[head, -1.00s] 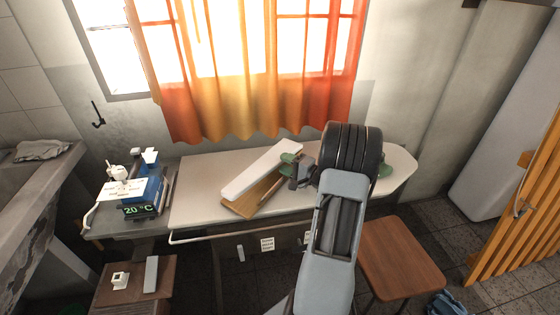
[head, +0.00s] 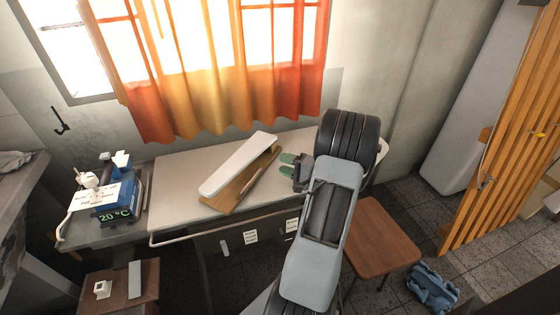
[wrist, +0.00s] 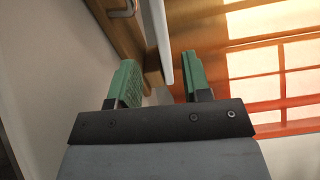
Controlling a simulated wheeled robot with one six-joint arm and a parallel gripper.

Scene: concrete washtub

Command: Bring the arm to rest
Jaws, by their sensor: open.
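My gripper (wrist: 163,85) has two green fingers, which stand apart with nothing between them in the wrist view. In the head view my gripper (head: 290,165) is over the right part of the ironing table, partly hidden by my arm. A white padded sleeve board (head: 238,164) on a wooden base (head: 250,182) stands on the table to the left of my gripper, apart from it in the head view. The board's white edge (wrist: 160,40) and brown wood (wrist: 122,35) show beyond the fingers in the wrist view.
The pale ironing table (head: 175,180) stands below the curtained window (head: 220,70). A blue device reading 20 °C (head: 115,200) is at its left end. A brown stool (head: 380,245) stands to the right, with blue cloth (head: 432,288) on the floor. A wooden slatted screen (head: 500,130) stands far right.

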